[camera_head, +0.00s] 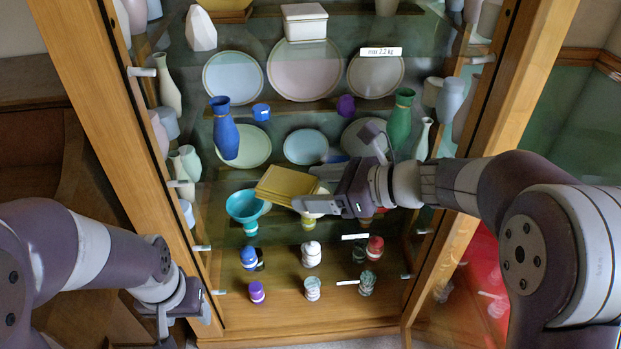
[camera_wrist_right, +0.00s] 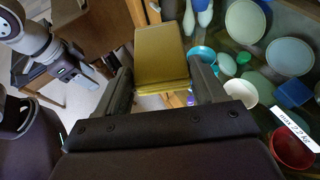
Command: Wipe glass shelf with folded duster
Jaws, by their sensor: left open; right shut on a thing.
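A folded yellow duster (camera_head: 287,184) is in front of the open glass-shelved cabinet, at the middle of the head view. My right gripper (camera_head: 326,200) is shut on it at its right side. In the right wrist view the duster (camera_wrist_right: 162,52) lies between the two fingers. A glass shelf (camera_head: 305,120) with a blue vase (camera_head: 222,128) and a green vase (camera_head: 400,118) shows above the duster. I cannot tell whether the duster touches any glass. My left gripper (camera_head: 178,312) is open and empty, low at the cabinet's left side.
A teal bowl (camera_head: 243,204) is just left of the duster. Small jars, such as a white one (camera_head: 311,254) and a red one (camera_head: 375,248), stand lower down. Plates (camera_head: 305,69) and a white box (camera_head: 305,22) are higher. Wooden posts (camera_head: 125,130) frame both sides.

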